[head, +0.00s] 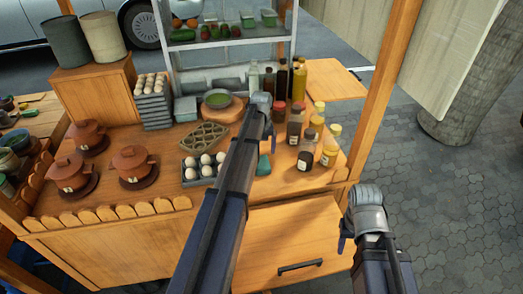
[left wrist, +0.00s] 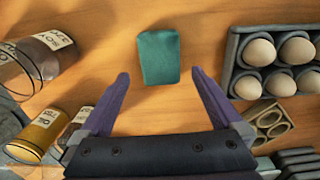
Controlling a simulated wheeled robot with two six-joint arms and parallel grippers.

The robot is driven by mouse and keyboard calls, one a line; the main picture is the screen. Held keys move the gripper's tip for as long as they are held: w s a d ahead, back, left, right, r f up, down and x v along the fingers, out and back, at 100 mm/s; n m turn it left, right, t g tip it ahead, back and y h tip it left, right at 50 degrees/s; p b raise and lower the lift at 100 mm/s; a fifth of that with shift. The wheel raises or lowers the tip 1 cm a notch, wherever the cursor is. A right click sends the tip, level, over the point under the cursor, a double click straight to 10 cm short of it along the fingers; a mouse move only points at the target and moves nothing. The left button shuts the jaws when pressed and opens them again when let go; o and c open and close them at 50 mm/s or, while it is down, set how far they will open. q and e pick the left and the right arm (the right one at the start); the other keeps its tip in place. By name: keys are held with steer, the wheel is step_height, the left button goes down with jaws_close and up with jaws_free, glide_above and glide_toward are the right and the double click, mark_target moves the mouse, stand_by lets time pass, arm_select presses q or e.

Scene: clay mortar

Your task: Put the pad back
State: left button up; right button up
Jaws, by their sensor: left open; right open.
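A small teal pad (head: 264,165) lies flat on the wooden counter, partly hidden by my left arm in the head view. In the left wrist view the pad (left wrist: 158,57) shows whole, just beyond and between the fingertips. My left gripper (left wrist: 160,74) is open and empty, above the counter, with a gap to the pad. In the head view my left gripper (head: 270,140) is mostly hidden by its own arm. My right gripper (head: 344,236) is open and empty, in front of the counter's right side, away from the pad.
An egg tray (head: 196,182) stands close left of the pad, with a lattice piece (head: 205,137) behind it. Labelled jars (head: 305,160) stand to the right. A mortar (head: 217,98) sits on a round board behind. A handled wooden front (head: 300,266) lies below the counter.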

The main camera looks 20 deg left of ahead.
mark_target(261, 162)
arm_select(q)
step_height(261, 162, up, 5)
steer(key=p, duration=0.4)
steer(key=s+d+m+y, duration=0.1)
steer(key=s+d+m, duration=1)
steer(key=s+d, duration=1.5)
steer(key=shift+s+d, duration=0.15)
steer(key=shift+d, duration=0.6)
